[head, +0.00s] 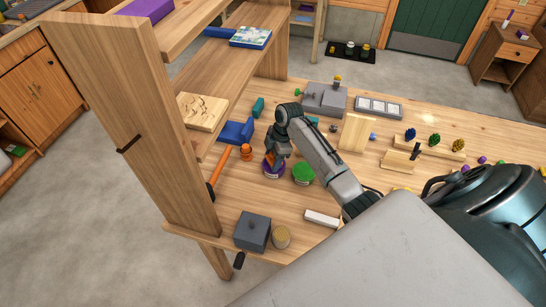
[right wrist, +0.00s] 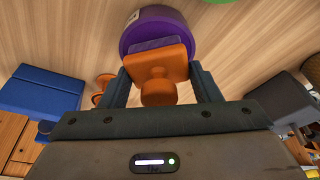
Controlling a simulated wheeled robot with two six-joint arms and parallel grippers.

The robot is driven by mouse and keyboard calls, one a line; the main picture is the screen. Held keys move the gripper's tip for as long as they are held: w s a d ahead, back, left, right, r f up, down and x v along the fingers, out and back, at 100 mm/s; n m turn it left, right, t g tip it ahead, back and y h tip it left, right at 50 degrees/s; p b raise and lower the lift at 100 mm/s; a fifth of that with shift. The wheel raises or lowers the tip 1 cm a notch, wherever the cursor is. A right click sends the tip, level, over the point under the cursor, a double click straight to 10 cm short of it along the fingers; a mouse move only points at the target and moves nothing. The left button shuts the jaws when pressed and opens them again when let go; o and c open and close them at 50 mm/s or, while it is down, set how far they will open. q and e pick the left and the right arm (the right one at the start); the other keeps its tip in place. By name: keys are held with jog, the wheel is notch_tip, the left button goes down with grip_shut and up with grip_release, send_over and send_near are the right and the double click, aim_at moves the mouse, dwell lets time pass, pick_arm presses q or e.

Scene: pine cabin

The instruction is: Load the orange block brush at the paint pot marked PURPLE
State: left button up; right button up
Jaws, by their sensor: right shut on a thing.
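My right gripper (head: 278,156) is over the workbench and shut on the orange block brush (right wrist: 160,72). In the right wrist view the brush sits between the two fingers, its knob towards me and a purple-grey pad (right wrist: 156,45) at its far side. The purple paint pot (head: 272,171) stands on the bench right under the gripper. In the right wrist view the purple pot (right wrist: 144,22) is just beyond the pad, which overlaps its rim. I cannot tell whether they touch. The pot's label is too small to read. My left gripper is not in view.
A green pot (head: 303,175) stands close right of the purple one. An orange turned piece (head: 246,152) and a blue block (head: 236,132) are to the left. A wooden shelf post (head: 130,130) rises at the left. A grey lidded box (head: 252,232) stands nearer.

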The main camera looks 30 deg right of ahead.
aim_at(271, 153)
dwell(0.5)
notch_tip(271, 153, up, 5)
jog(key=p, duration=0.5)
jog(key=shift+r, duration=0.95)
